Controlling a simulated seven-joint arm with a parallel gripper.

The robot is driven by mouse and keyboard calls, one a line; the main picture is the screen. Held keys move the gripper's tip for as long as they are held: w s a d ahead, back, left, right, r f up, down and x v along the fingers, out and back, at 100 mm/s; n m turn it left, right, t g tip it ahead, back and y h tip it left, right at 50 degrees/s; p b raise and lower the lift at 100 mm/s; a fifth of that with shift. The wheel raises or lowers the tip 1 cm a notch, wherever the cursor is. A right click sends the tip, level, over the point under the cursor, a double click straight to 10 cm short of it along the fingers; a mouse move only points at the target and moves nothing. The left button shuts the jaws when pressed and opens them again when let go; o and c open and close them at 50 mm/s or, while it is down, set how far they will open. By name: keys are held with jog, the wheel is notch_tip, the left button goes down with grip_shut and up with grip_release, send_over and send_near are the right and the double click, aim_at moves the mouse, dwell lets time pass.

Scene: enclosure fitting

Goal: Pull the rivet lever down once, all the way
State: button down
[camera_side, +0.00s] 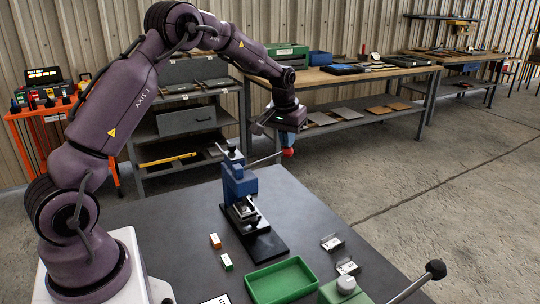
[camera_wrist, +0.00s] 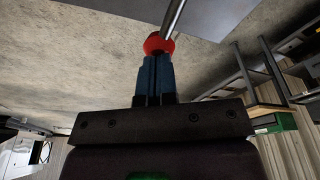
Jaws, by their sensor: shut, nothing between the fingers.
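The blue press (camera_side: 238,184) stands on the dark table. Its metal lever (camera_side: 264,159) reaches out to the right and slightly upward, ending in a red knob (camera_side: 288,140). My gripper (camera_side: 288,150) is at the lever's end, pointing down from above. In the wrist view, my gripper's blue fingers (camera_wrist: 156,75) are closed together, with the red knob (camera_wrist: 154,44) right at their tips and the lever rod (camera_wrist: 174,18) running beyond it. The fingers are not around the knob; whether they touch it I cannot tell.
A second lever with a black knob (camera_side: 436,269) rises at the front right. Shelves stand behind.

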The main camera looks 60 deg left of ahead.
jog(key=shift+s+x, duration=0.15)
jog(key=shift+x, duration=0.7)
jog(key=shift+s+x, duration=0.15)
jog(key=shift+x, duration=0.7)
jog(key=shift+d, duration=0.2)
jog(key=shift+w+a+v, duration=0.15)
jog(key=shift+w+v, duration=0.1)
jog(key=shift+v, duration=1.15)
jog(key=shift+w+a+v, duration=0.15)
jog(key=shift+w+v, duration=0.1)
jog(key=shift+v, duration=1.2)
jog(key=shift+w+a+v, duration=0.15)
jog(key=shift+w+v, duration=0.1)
jog(key=shift+v, duration=1.15)
jog(key=shift+r, duration=0.15)
jog(key=s+d+r+m+t, duration=0.1)
jog(key=s+d+r+m, duration=0.1)
jog(key=s+d, duration=0.4)
jog(key=s+d+r+m+t, duration=0.1)
jog(key=s+d+r, duration=0.3)
jog(key=s, duration=0.9)
jog(key=s+d+r+m+t+h, duration=0.1)
jog(key=s+d+r+m, duration=0.2)
jog(key=s+d, duration=0.6)
jog(key=shift+s+d+r+t, duration=0.2)
jog(key=shift+s+d+t, duration=0.1)
jog(key=shift+d, duration=0.45)
